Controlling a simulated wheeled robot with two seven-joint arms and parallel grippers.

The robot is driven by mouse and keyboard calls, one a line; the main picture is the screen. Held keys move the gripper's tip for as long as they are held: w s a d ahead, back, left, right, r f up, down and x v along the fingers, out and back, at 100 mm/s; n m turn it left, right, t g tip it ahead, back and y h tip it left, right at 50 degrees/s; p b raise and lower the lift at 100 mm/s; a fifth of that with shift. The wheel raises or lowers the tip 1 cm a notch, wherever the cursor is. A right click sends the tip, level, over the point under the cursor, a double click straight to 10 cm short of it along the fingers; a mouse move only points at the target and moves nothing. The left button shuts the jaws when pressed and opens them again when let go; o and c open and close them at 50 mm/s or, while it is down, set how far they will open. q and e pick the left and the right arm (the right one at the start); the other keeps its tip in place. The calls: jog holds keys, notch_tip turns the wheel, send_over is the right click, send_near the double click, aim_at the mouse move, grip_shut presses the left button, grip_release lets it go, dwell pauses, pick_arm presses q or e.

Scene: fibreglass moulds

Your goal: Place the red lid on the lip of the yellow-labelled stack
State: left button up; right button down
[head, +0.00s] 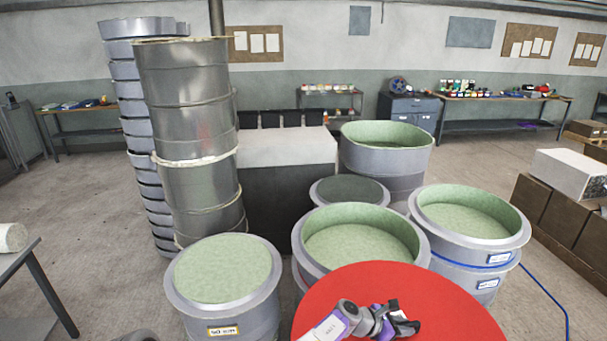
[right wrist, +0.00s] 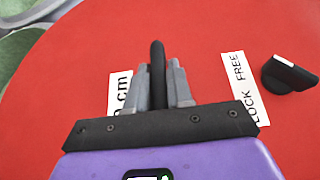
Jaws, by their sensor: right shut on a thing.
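The red lid (head: 380,284) is a large flat disc at the bottom of the head view, in front of the front-middle mould and partly covering it. My right gripper (head: 396,322) is shut on a black handle (right wrist: 157,75) on the lid's top. The lid (right wrist: 200,35) fills most of the right wrist view, with white text strips. The yellow-labelled stack (head: 222,300) stands left of the lid, with a pale green top inside a grey lip and a yellow-edged label (head: 223,331) on its front. The lid is apart from it in the picture. My left gripper is not in view.
The front-middle mould (head: 360,222) stands open behind the lid. A blue-labelled stack (head: 470,240) is to its right, with a darker-topped mould (head: 350,192) behind. Tall metal drums (head: 195,110) rise behind the yellow-labelled stack. A grey table (head: 20,262) is at far left.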

jog(key=shift+w+d+f+n, duration=0.1)
jog(key=shift+w+f+n, duration=0.05)
jog(key=shift+w+n, duration=0.15)
jog(key=shift+s+d+f+n+t+b, duration=0.15)
jog(key=shift+f+n+t+b, duration=0.2)
jog(key=shift+n+t, duration=0.4)
jog(key=shift+w+f+n+t+y+b, duration=0.2)
jog(key=shift+f+n+t+y+b, duration=0.35)
jog(key=shift+t, duration=0.4)
jog(key=shift+f+n+t+y, duration=0.3)
jog(key=shift+n+t+y, duration=0.1)
jog(key=shift+n, duration=0.2)
jog(key=shift+s+a+f+n+t+y+b, duration=0.15)
jog(key=shift+a+f+n+t+y+b, duration=0.3)
jog(key=shift+n+t, duration=0.35)
jog(key=s+a+f+n+t+y+b, duration=0.3)
jog(key=s+a+f+n+y, duration=0.1)
jog(key=s+a+n+y, duration=0.4)
jog(key=shift+s+a+n+t+y+b, duration=0.3)
jog(key=shift+a+n+t+y+b, duration=0.15)
jog(key=shift+a+n, duration=0.35)
jog(key=shift+f, duration=0.1)
